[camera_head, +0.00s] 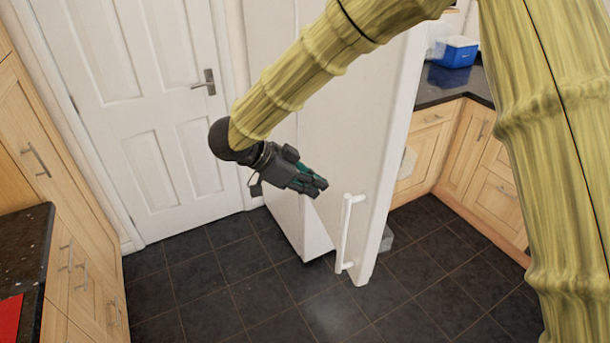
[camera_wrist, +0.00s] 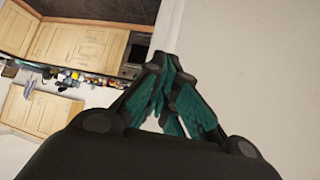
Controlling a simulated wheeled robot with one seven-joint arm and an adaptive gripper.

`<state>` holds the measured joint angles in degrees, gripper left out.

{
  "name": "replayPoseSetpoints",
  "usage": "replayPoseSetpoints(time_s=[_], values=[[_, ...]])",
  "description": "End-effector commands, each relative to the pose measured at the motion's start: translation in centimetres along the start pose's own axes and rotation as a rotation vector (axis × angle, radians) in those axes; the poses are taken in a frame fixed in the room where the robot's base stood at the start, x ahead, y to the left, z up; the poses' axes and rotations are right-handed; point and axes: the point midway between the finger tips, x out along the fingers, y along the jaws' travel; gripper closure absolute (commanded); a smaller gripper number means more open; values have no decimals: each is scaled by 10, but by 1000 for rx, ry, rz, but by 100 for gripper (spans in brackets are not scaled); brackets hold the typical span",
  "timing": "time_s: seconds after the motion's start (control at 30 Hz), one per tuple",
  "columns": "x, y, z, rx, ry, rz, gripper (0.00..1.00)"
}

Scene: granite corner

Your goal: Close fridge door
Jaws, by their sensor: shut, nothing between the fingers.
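The white fridge door (camera_head: 345,130) stands open in the head view, swung out from the white fridge body (camera_head: 285,215) behind it. Its white vertical handle (camera_head: 345,232) is near the door's lower free edge. My gripper (camera_head: 318,187) is shut and empty, to the left of the door and up and left of the handle. I cannot tell whether it touches the door. In the wrist view the shut fingers (camera_wrist: 172,72) point toward a plain pale surface at the right, which looks like the door. My arm hides the upper part of the door.
A white panelled door (camera_head: 140,100) is at the back left. Wooden cabinets (camera_head: 60,220) with a dark worktop (camera_head: 22,250) stand at the left. More wooden cabinets (camera_head: 470,170) and a blue-and-white box (camera_head: 456,52) are at the right. The dark tiled floor (camera_head: 220,290) is clear in front.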

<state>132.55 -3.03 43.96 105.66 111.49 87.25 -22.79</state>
Motion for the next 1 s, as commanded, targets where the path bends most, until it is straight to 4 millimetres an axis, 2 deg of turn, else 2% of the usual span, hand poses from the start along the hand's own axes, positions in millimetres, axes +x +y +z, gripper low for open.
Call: replayPoseSetpoints(time_s=[0.2,0.4,1.0], values=[[30,0,-2,-1,0,1,100],[45,0,-1,0,1,0,100],[50,-1,-2,-10,-1,-12,100]])
